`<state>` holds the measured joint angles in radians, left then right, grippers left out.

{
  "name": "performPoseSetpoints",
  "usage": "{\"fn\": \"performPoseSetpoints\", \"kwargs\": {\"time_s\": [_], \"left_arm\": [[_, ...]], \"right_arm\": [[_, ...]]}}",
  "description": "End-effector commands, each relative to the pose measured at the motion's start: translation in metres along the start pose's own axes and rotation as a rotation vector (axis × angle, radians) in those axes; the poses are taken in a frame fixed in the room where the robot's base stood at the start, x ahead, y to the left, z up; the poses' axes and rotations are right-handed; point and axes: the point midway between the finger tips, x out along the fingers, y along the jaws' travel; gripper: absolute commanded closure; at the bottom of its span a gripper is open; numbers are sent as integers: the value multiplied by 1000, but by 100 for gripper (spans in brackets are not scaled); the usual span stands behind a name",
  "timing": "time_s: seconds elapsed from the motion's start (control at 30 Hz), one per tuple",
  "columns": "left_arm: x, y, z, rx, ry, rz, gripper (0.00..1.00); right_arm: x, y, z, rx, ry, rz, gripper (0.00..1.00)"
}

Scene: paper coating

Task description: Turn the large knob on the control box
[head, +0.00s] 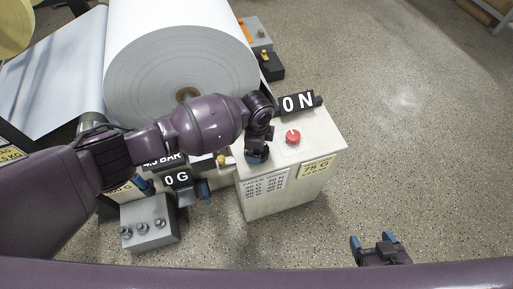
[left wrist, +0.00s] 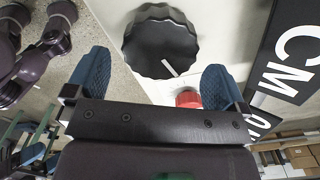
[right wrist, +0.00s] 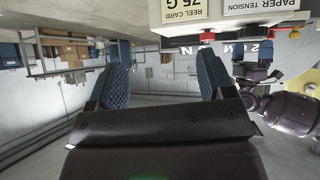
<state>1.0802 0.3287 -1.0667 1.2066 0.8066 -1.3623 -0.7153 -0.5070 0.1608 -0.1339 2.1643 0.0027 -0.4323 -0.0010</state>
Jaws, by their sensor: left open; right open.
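The control box (head: 272,206) is a cream box with a red button (head: 293,137) on top. The large knob (left wrist: 160,42) is black and ribbed with a white pointer line; it shows in the left wrist view just beyond my left fingertips. In the head view my left gripper and wrist hide it. My left gripper (head: 257,152) is over the box top, open, with its fingers to either side of the near edge of the knob; I cannot tell whether they touch it. My right gripper (head: 373,239) is open and empty, low right of the box.
A large paper roll (head: 180,60) stands behind the box. A "0 N" display (head: 298,102) sits at the box's back edge. A "0 G" display (head: 177,179) and a grey block with several knobs (head: 149,222) stand left. The floor at right (head: 420,130) is clear.

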Motion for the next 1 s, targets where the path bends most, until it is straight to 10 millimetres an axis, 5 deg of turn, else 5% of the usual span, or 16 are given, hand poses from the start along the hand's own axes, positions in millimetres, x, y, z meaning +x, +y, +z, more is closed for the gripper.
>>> {"fn": "performPoseSetpoints", "kwargs": {"time_s": [0.1,0.4,1.0], "left_arm": [[-32,-2,1,1,-2,-11,0],[-70,-1,1,0,-2,-4,0],[-75,0,1,0,-2,0,0]], "right_arm": [[-5,0,-13,2,23,2,25],[-12,-2,-10,8,13,0,25],[-12,0,-13,10,17,5,25]]}}
